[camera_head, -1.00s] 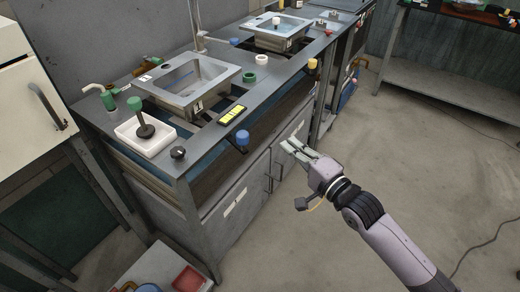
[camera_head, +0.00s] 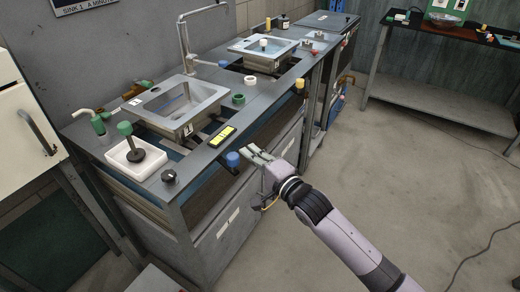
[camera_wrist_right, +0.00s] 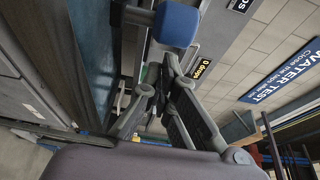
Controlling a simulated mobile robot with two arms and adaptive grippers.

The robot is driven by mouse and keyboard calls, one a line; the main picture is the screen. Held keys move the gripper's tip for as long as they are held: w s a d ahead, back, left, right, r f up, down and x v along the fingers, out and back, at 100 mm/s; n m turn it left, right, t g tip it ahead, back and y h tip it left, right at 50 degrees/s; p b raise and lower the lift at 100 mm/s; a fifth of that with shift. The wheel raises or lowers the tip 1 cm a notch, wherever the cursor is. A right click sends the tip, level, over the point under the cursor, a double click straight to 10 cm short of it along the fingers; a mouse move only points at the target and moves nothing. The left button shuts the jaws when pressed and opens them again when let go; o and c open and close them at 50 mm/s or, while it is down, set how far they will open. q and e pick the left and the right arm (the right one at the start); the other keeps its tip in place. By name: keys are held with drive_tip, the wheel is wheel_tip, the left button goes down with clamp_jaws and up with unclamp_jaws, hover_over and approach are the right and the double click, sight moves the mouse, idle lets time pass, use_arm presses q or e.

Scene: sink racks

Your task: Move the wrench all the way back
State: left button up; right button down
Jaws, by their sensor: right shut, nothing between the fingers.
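I cannot make out a plain wrench shape in either view. A blue knob on a dark bar (camera_head: 232,159) sticks out from the front edge of the sink counter. It also shows large at the top of the right wrist view (camera_wrist_right: 176,24). My right gripper (camera_head: 256,154) is shut and empty, just right of the blue knob in the head view. In the right wrist view its fingers (camera_wrist_right: 158,80) point toward the counter's underside, and the knob appears apart from them. My left gripper is not in view.
The counter edge and grey cabinet doors (camera_head: 228,232) lie close to my right arm. A yellow knob (camera_head: 300,86) sticks out farther along. Two sinks, a white tray (camera_head: 126,155) and a yellow-black label (camera_head: 222,135) are on top.

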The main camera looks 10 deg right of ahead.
sight(234, 163)
drive_tip(key=shift+s+a, duration=0.25)
drive_tip(key=shift+s+a, duration=0.1)
drive_tip(key=s+a+p, duration=0.3)
drive_tip(key=s+a, duration=0.1)
drive_tip(key=a, duration=0.2)
drive_tip(key=shift+a, duration=0.2)
drive_tip(key=shift+s+a+f, duration=0.1)
drive_tip(key=shift+s, duration=0.05)
